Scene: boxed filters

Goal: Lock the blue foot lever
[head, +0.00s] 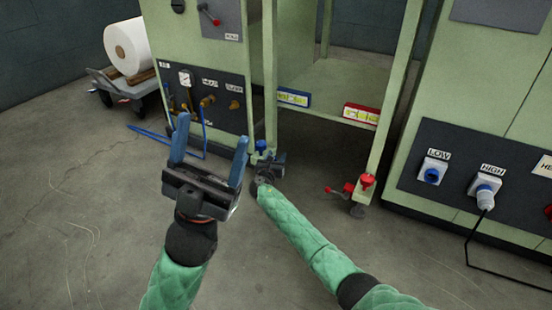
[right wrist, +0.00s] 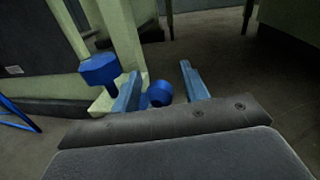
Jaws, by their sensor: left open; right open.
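The blue foot lever's round blue end (right wrist: 160,93) shows in the right wrist view between the fingers of my right gripper (right wrist: 160,76), nearer the left finger. The gripper is open; I cannot tell whether it touches the lever. A blue knob (right wrist: 98,70) stands on the foot at the frame's leg, left of the fingers. In the head view this blue knob (head: 262,146) is at the leg's base, and my right gripper (head: 272,164) is beside it, hiding the lever. My left gripper (head: 211,135) is open, empty and raised above the floor.
A red foot knob (head: 367,181) with a red lever (head: 340,190) is at the right leg. A cart with a white roll (head: 127,46) stands far left. The front floor is clear.

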